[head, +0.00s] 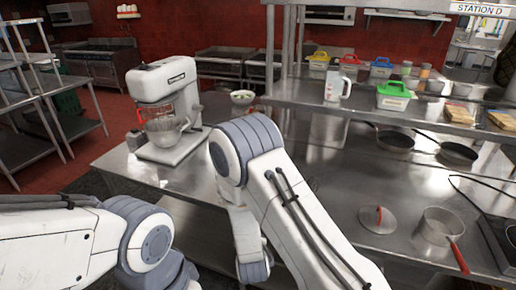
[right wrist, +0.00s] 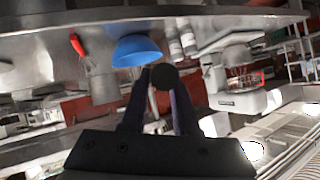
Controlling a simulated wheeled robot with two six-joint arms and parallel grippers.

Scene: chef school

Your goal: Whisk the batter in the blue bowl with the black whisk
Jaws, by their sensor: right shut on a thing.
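The blue bowl (right wrist: 137,50) shows in the right wrist view, which is turned upside down; I cannot see the batter inside it. The bowl is not visible in the head view. My right gripper (right wrist: 160,78) is shut on a dark round-ended thing (right wrist: 167,77), which looks like the end of the black whisk's handle. The rest of the whisk is hidden. In the picture, the bowl lies just beyond the fingertips; I cannot tell the gap. The right gripper is out of the head view, with only my arm showing. My left gripper is in neither view.
A white stand mixer (head: 168,110) stands on the steel counter (head: 330,190). A lid (head: 378,218) and a red-handled saucepan (head: 440,226) are at the right. Pans (head: 396,140) lie beneath a shelf holding a green-lidded tub (head: 394,96). The counter's middle right is clear.

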